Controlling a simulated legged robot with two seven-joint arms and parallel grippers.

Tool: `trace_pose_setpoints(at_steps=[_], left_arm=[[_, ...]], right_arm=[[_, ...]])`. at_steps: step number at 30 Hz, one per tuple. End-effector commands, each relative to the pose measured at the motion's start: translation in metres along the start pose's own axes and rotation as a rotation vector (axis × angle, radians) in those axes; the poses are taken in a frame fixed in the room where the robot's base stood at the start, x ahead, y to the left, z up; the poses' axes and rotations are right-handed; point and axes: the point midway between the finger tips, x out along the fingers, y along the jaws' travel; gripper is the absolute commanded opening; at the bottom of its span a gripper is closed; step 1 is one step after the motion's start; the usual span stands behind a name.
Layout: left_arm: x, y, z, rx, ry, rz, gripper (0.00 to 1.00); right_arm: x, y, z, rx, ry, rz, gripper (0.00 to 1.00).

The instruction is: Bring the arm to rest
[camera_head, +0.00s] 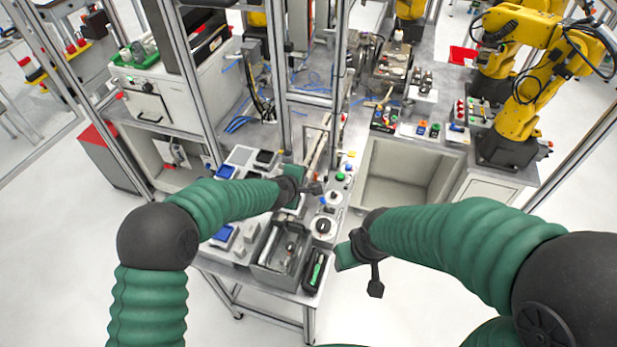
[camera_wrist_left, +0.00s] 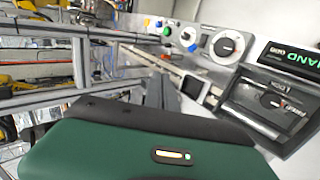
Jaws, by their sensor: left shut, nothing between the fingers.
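My left arm, in a green sleeve, reaches in from the left in the head view. Its gripper (camera_head: 314,188) is shut and empty, above the workbench beside the control panel. In the left wrist view my green and black wrist housing fills the bottom. My right arm comes in from the right. Its gripper (camera_head: 375,284) hangs past the bench's front right edge, above the floor; whether its fingers are open is too small to tell. Neither gripper visibly holds anything.
The workbench (camera_head: 262,285) carries a grey bin (camera_head: 284,250) and a control panel with knobs (camera_head: 323,226), which also shows in the left wrist view (camera_wrist_left: 229,45). Metal frame posts (camera_head: 279,75) stand behind. A yellow robot arm (camera_head: 525,105) stands at right. Floor at front right is clear.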

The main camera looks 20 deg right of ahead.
Motion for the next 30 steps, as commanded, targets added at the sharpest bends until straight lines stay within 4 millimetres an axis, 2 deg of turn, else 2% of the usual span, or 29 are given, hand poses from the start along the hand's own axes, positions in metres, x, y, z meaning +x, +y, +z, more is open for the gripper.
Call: trace_pose_setpoints(at_steps=[5,8,11,12,14,16,19,21,22,24,26,27,30], left_arm=[[0.004,-0.001,0.006,0.01,0.003,-0.007,0.0],[0.001,-0.022,-0.007,0.1,0.01,-0.034,0.0],[-0.02,-0.074,-0.041,0.296,0.019,-0.114,0.0],[-0.034,-0.103,-0.058,0.385,0.019,-0.16,0.0],[-0.058,-0.148,-0.081,0.514,0.013,-0.235,0.0],[-0.089,-0.203,-0.104,0.642,-0.004,-0.324,0.0],[-0.132,-0.282,-0.125,0.786,-0.047,-0.45,0.0],[-0.16,-0.332,-0.132,0.863,-0.087,-0.523,0.0],[-0.17,-0.35,-0.133,0.888,-0.103,-0.549,0.0],[-0.189,-0.384,-0.132,0.935,-0.14,-0.598,0.0],[-0.201,-0.402,-0.13,0.961,-0.165,-0.627,0.0],[-0.206,-0.409,-0.129,0.974,-0.175,-0.639,0.0],[-0.211,-0.413,-0.126,0.989,-0.188,-0.653,0.0]], right_arm=[[0.001,0.0,0.0,-0.001,0.0,0.0,0.52],[0.023,0.0,0.005,-0.001,0.0,0.0,0.52],[0.064,0.0,0.015,0.0,-0.001,0.0,0.52],[0.081,0.0,0.019,0.0,-0.001,0.0,0.52],[0.104,0.0,0.025,0.0,-0.001,0.0,0.52],[0.128,0.0,0.03,0.0,-0.001,0.0,0.52],[0.158,0.0,0.038,0.0,-0.001,0.0,0.52],[0.175,0.0,0.042,0.0,-0.001,0.0,0.52],[0.181,0.0,0.043,0.0,-0.001,0.0,0.52],[0.19,0.0,0.045,0.0,0.0,0.0,0.52],[0.194,0.0,0.046,-0.001,0.0,0.0,0.52],[0.195,0.0,0.046,-0.001,0.0,0.0,0.52],[0.194,0.0,0.046,-0.001,0.0,0.0,0.52]])
